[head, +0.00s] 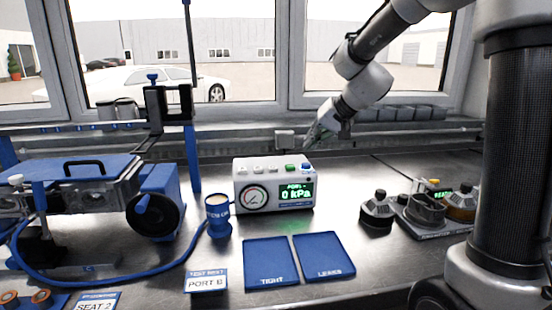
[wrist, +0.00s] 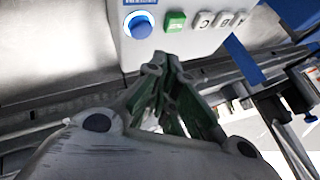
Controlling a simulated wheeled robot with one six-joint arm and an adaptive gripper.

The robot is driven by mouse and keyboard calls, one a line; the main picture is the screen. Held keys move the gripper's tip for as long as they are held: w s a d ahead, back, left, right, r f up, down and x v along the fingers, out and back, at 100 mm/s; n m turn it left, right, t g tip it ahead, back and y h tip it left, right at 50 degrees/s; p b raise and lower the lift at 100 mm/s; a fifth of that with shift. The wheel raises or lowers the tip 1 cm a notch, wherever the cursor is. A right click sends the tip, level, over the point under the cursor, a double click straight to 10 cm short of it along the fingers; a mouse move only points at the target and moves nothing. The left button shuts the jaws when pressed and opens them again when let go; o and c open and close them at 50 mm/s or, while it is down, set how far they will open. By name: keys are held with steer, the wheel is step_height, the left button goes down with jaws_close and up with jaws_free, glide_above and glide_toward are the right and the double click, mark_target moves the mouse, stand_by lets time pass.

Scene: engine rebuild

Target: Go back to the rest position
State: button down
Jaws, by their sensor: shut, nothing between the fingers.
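My gripper (head: 314,138) is shut and empty in the head view, raised behind and just above the right end of the white pressure tester (head: 247,181). In the wrist view my gripper (wrist: 165,62) shows its fingers together, with the tester (wrist: 190,42) beyond their tips. The tester's green button (wrist: 175,22) and blue knob (wrist: 138,25) show near the fingertips. I cannot tell from the views how large the gap to the tester is. The tester's display reads 0 kPa.
Blue TIGHT (head: 271,262) and LEAKS (head: 324,257) mats lie in front of the tester. A blue cup (head: 218,218) stands at its left. A blue-fitted engine rig (head: 85,195) fills the left. Dark round parts (head: 376,211) sit at right. Windows line the back.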

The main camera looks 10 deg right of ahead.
steer(key=shift+g, duration=0.8)
steer(key=s+f, duration=0.1)
steer(key=s+d+f, duration=0.1)
steer(key=s, duration=0.1)
steer(key=shift+s+f, duration=0.3)
steer(key=s+d+r+h, duration=0.1)
steer(key=s+d, duration=0.3)
steer(key=s, duration=0.5)
steer(key=s+d+n+h, duration=0.1)
steer(key=s+d, duration=0.3)
steer(key=s, duration=0.6)
steer(key=s+d+r+n+h, duration=0.1)
steer(key=s+d+h, duration=0.2)
steer(key=s, duration=0.7)
steer(key=shift+s+d+r+g, duration=0.2)
steer(key=shift+d+r+g, duration=0.1)
steer(key=shift+d, duration=0.65)
